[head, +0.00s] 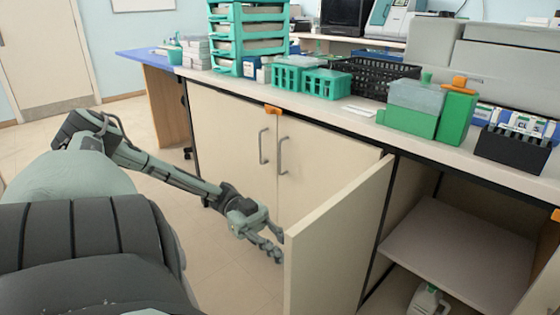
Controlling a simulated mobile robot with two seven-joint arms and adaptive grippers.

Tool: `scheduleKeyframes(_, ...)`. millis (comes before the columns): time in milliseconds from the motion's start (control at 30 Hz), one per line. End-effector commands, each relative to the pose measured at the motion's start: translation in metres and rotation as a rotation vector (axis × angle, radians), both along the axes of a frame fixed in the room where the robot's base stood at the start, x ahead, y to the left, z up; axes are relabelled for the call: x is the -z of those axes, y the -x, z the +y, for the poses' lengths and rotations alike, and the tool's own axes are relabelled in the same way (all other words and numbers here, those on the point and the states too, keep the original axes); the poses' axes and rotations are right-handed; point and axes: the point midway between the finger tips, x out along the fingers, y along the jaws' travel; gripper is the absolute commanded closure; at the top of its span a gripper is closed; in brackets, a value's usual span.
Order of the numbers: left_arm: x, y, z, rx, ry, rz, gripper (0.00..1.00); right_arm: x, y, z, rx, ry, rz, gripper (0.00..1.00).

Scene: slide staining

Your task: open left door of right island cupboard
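The left door (338,238) of the right island cupboard stands wide open. It is a cream panel swung out from its hinge side near the middle of the island, with its free edge toward me. Its handle is not visible. My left gripper (277,246) is beside the door's free edge, on the side away from the cupboard opening. Its fingers look spread, with nothing between them; I cannot tell whether they touch the door. My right gripper is not in view.
The neighbouring cupboard's two doors (230,145) are closed, with two grey handles. An orange latch (273,110) sits above them. The worktop (350,125) holds green racks, a black basket (372,77) and boxes. Floor (240,285) is clear left of the open door.

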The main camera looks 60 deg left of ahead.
Motion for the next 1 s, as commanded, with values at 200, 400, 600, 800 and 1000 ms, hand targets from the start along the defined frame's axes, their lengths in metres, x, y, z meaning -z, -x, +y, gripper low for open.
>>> scheduleKeyframes(200,0.001,0.002,0.031,-0.005,-0.002,-0.002,0.83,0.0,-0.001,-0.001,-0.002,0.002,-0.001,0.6)
scheduleKeyframes(400,0.001,0.008,0.076,-0.006,-0.002,-0.003,0.83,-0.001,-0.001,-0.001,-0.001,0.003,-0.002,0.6)
scheduleKeyframes(600,0.0,0.012,0.106,-0.004,-0.002,-0.003,0.83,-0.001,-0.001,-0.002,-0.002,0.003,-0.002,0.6)
scheduleKeyframes(800,0.0,0.014,0.117,-0.001,-0.001,0.0,0.83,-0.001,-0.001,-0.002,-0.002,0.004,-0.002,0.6)
scheduleKeyframes(1000,0.0,0.015,0.117,0.0,-0.001,0.001,0.83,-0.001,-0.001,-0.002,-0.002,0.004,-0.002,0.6)
